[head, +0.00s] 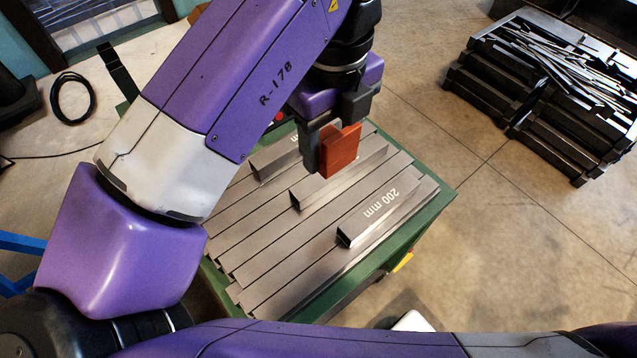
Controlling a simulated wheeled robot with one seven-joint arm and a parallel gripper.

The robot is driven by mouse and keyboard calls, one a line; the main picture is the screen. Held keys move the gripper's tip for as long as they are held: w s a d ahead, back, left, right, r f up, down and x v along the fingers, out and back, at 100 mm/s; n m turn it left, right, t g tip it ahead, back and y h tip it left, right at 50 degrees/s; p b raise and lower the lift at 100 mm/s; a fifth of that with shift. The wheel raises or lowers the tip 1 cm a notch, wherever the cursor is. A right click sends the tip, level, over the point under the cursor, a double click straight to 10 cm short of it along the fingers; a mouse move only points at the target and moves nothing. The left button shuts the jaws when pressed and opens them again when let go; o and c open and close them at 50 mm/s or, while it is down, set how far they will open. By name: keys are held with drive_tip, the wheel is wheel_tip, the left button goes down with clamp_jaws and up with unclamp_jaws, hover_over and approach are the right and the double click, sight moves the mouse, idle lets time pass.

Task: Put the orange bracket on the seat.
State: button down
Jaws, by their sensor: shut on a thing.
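My gripper (320,152) is shut on the orange bracket (341,148), a small orange-red block-like piece. It holds the bracket over the slatted metal top of a green table (438,199). One dark finger shows at the bracket's left; the other is mostly hidden. The bracket appears above the middle metal bar (345,178) in the picture. I cannot tell whether it touches the bar. No thing in view can be clearly told as the seat.
A bar marked "200 mm" (385,211) lies at the right of the slats, and another marked bar (277,158) lies at the back left. A black crate of metal strips (495,98) stands at upper right. A cable coil (73,98) lies at left. Floor on the right is clear.

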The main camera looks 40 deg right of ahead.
sight(327, 217)
wheel_tip(327, 217, down, 20)
drive_tip(key=shift+r, duration=0.15)
idle(0.4)
drive_tip(key=c, duration=0.5)
unclamp_jaws()
wheel_tip(327, 217, up, 12)
idle(0.3)
